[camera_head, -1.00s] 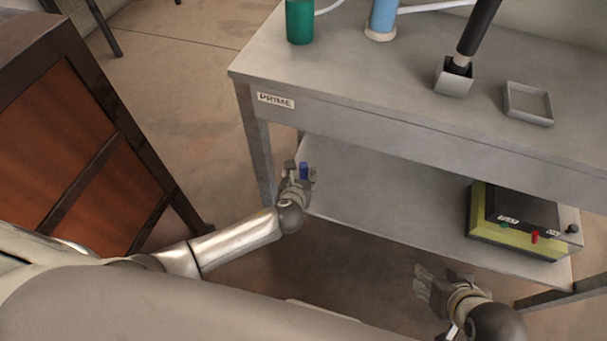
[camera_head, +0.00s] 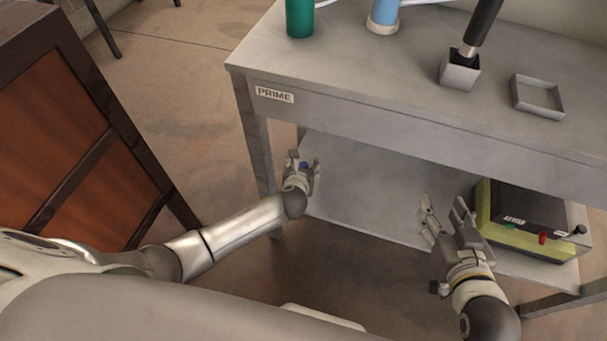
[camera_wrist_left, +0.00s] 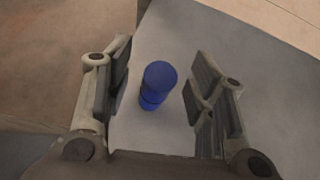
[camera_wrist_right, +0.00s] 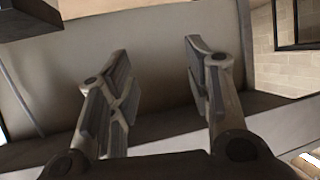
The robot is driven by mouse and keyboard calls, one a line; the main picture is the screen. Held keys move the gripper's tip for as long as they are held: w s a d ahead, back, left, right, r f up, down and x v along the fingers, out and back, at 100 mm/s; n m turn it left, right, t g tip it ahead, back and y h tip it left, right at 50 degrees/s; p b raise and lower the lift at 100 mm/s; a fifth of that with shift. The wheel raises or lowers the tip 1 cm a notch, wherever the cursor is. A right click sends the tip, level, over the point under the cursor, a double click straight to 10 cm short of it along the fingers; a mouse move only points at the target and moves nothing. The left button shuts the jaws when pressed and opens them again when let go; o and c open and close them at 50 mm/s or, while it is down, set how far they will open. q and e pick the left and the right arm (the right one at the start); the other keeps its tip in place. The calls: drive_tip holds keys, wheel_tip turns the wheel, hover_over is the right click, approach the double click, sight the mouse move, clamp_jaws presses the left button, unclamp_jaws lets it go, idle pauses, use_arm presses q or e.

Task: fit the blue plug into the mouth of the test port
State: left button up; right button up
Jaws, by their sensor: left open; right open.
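The blue plug (camera_wrist_left: 157,88) stands upright on the grey lower shelf in the left wrist view, a short cylinder with a narrower neck. My left gripper (camera_wrist_left: 162,62) is open, with a finger on each side of the plug and gaps between. In the head view the plug (camera_head: 305,165) is mostly hidden by my left gripper (camera_head: 303,162). My right gripper (camera_head: 443,205) is open and empty near the shelf's front edge. In the right wrist view nothing is between its fingers (camera_wrist_right: 158,55). I cannot tell which fixture is the test port.
The grey bench top (camera_head: 350,75) lies above the lower shelf (camera_head: 365,190). On it stand a green cylinder (camera_head: 299,18), a light-blue cylinder (camera_head: 384,12), a black rod (camera_head: 482,22) in a metal block (camera_head: 460,72) and a square tray (camera_head: 537,105). A black-and-yellow box (camera_head: 525,222) sits on the shelf.

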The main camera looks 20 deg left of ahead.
use_arm(q)
drive_tip(key=shift+w+f, duration=0.2)
drive_tip(key=shift+w, duration=0.1)
drive_tip(key=c, duration=1.1)
use_arm(e)
drive_tip(key=shift+w+a+r+t, duration=0.1)
drive_tip(key=shift+w+r+t, duration=0.15)
drive_tip(key=shift+r, duration=0.15)
drive_tip(key=shift+w+a+r+t, duration=0.1)
drive_tip(key=shift+w+r+t, duration=0.15)
drive_tip(key=shift+r, duration=0.15)
use_arm(q)
drive_tip(key=shift+r, duration=0.1)
use_arm(e)
drive_tip(key=shift+s, duration=0.1)
